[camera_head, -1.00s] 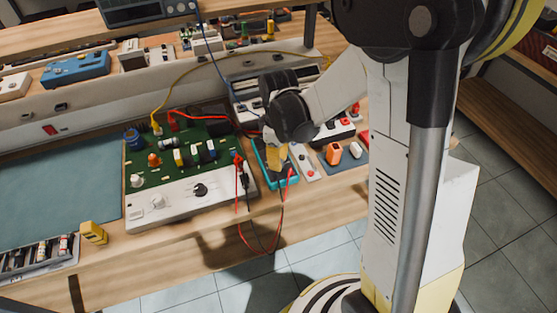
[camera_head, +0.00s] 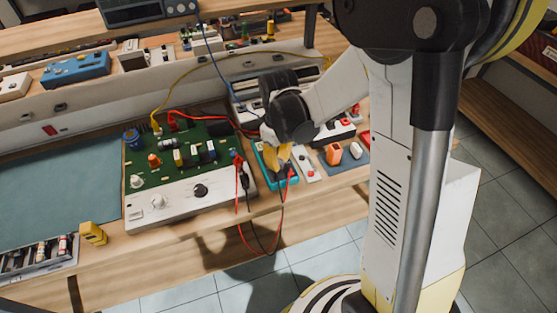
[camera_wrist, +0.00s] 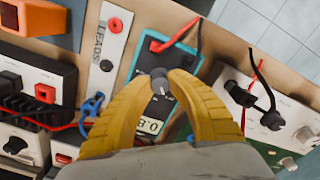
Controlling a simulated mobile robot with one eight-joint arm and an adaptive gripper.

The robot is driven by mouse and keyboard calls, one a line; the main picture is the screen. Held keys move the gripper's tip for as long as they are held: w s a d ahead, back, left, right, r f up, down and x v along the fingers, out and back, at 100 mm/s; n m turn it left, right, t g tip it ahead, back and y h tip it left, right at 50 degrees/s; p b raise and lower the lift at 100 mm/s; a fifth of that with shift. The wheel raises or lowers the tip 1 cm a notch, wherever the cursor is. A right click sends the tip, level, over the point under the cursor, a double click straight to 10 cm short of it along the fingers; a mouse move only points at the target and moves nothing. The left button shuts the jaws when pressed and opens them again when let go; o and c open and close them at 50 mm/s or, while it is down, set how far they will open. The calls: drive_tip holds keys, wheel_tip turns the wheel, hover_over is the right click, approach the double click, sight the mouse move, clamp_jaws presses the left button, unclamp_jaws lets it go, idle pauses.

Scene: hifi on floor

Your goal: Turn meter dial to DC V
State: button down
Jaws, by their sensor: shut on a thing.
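The meter (camera_head: 262,158) is a teal-edged handheld unit with a dark face, lying on the bench. It also shows in the wrist view (camera_wrist: 138,62), with a lit display (camera_wrist: 149,126) between the yellow fingers. My gripper (camera_head: 281,165) is directly over the meter, pointing down. In the wrist view my gripper's fingertips (camera_wrist: 161,82) are closed together on the meter's dark dial (camera_wrist: 159,74). The fingers hide most of the dial, and its pointer and markings cannot be read. A red and a black lead are at the meter's near end.
A green circuit board with a white control panel (camera_head: 177,199) stands just left of the meter. A narrow white LEADS strip (camera_wrist: 105,45) lies on its other side. Red and black leads (camera_head: 240,215) hang over the bench's front edge. A yellow block (camera_head: 93,233) is at the front left.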

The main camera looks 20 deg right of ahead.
sight(279, 161)
drive_tip(key=c, duration=1.2)
unclamp_jaws()
wheel_tip(279, 161, up, 12)
drive_tip(key=shift+r, duration=0.1)
drive_tip(key=s+r+m+t, duration=0.1)
drive_tip(key=s+m+t, duration=0.1)
drive_tip(key=s, duration=0.2)
drive_tip(key=s+r+m+t, duration=0.2)
drive_tip(key=s, duration=0.2)
drive_tip(key=s+r+m+t, duration=0.2)
drive_tip(key=s+t, duration=0.1)
drive_tip(key=s, duration=0.1)
drive_tip(key=shift+s+r+m, duration=0.2)
drive_tip(key=shift+s+m, duration=0.2)
